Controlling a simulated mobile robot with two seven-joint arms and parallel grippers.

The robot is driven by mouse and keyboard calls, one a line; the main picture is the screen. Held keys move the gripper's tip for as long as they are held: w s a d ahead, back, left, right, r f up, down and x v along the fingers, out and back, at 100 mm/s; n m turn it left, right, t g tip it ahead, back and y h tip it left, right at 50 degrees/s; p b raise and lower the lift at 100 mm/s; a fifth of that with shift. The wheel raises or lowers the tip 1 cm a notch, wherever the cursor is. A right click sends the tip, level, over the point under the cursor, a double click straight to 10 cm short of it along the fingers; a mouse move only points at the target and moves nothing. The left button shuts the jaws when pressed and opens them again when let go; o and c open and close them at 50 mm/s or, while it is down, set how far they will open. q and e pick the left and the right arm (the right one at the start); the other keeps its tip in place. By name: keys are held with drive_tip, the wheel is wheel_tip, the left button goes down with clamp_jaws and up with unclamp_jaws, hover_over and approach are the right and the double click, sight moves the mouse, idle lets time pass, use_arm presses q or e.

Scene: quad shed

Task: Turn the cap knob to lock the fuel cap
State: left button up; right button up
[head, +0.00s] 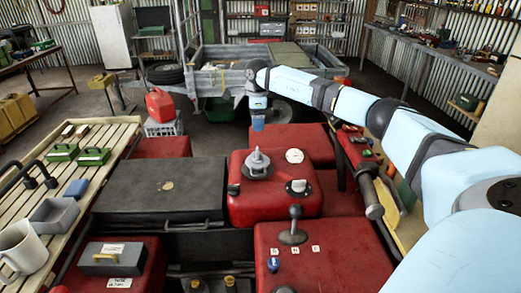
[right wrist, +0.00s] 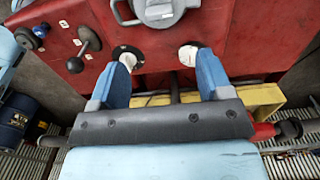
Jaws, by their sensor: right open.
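The grey fuel cap with its raised knob (head: 257,163) sits on the red body panel in the middle of the head view. In the right wrist view the cap (right wrist: 158,12) is at the top, partly cut off by the edge. My right gripper (head: 258,113) hangs from the light blue arm, beyond the cap in the picture. Its two blue fingers (right wrist: 162,78) are wide apart with nothing held between them. The gripper is apart from the cap. My left gripper is not in view.
A white round dial (head: 294,156) and a pale round fitting (head: 298,187) sit right of the cap. A black case (head: 163,188) lies left. A slatted bench (head: 98,182) holds a mug (head: 22,247) and green boxes.

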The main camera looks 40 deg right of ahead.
sight(258, 150)
wheel_tip(258, 150, down, 13)
drive_tip(key=shift+p, duration=0.85)
drive_tip(key=shift+c, duration=0.2)
drive_tip(key=c, duration=0.9)
